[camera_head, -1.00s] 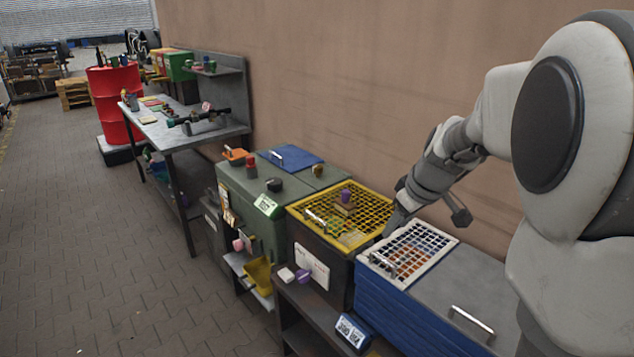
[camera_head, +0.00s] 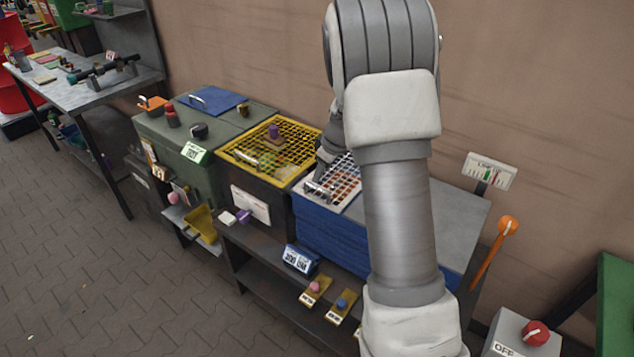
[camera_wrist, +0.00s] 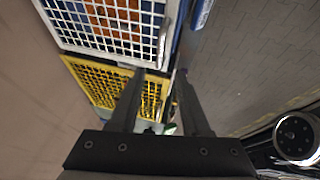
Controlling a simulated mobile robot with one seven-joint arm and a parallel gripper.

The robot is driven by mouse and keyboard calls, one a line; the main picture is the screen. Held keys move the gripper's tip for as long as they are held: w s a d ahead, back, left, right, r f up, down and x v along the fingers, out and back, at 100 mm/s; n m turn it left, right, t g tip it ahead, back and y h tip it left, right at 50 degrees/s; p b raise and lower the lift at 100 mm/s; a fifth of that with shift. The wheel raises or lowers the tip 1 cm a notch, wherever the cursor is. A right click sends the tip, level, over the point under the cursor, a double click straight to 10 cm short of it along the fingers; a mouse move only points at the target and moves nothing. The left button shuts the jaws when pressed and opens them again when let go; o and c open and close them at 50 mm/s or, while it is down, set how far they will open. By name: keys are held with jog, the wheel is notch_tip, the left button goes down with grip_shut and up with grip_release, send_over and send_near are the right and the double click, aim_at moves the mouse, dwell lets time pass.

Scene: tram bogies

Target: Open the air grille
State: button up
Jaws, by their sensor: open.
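A white grille (camera_head: 345,197) lies flat on top of a blue box, with a metal handle (camera_head: 317,187) at its near left edge. A yellow grille (camera_head: 300,135) lies on the dark box to its left, also with a handle. My gripper (camera_head: 326,158) is low over the far left part of the white grille, beside the yellow one; my arm hides part of it. In the wrist view my gripper (camera_wrist: 156,75) is open and its fingers have nothing between them. The white grille (camera_wrist: 105,35) and the yellow grille (camera_wrist: 98,82) show past the fingertips.
A block with a purple knob (camera_head: 273,132) sits on the yellow grille. A green cabinet (camera_head: 160,130) stands left of it. An orange-knobbed lever (camera_head: 487,255) and a grey OFF box (camera_head: 515,335) are at right. The wall is close behind; paved floor (camera_head: 60,230) is free in front.

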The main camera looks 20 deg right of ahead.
aim_at(316, 186)
jog(key=x, duration=0.7)
jog(key=shift+f, duration=0.2)
grip_shut()
dwell(1.2)
